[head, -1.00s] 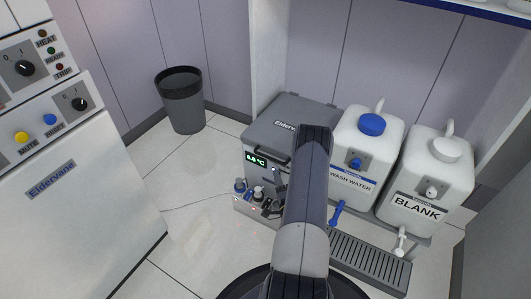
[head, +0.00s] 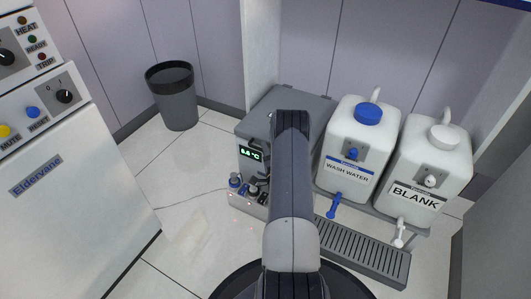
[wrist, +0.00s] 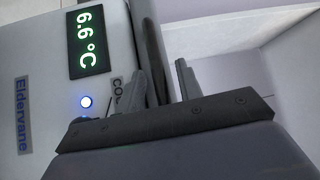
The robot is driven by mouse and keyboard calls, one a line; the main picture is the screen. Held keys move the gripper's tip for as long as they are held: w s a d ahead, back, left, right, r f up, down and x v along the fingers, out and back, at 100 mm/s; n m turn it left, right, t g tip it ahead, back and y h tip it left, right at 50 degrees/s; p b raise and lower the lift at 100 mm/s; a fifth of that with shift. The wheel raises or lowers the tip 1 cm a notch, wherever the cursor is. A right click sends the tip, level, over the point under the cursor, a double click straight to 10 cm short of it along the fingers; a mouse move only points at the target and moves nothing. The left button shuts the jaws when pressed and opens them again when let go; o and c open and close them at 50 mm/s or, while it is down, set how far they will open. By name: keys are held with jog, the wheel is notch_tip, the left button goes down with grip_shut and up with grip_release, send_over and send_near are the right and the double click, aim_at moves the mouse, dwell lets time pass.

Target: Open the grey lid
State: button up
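The grey lid (head: 267,112) lies flat and closed on the white cooler box (head: 250,170) with the green 6.6 °C display (head: 250,153). My arm covers its right part in the head view. Contact with the bar cannot be made out. In the head view the gripper is mostly hidden by my arm.
Small bottles in a rack (head: 247,190) stand before the box. To the right are the wash water container (head: 350,150), the blank container (head: 428,180) and a drip grate (head: 365,250). A dark bin (head: 172,98) stands at the back left; the floor left of the box is clear.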

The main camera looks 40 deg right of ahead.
jog(key=shift+c, duration=0.5)
grip_shut()
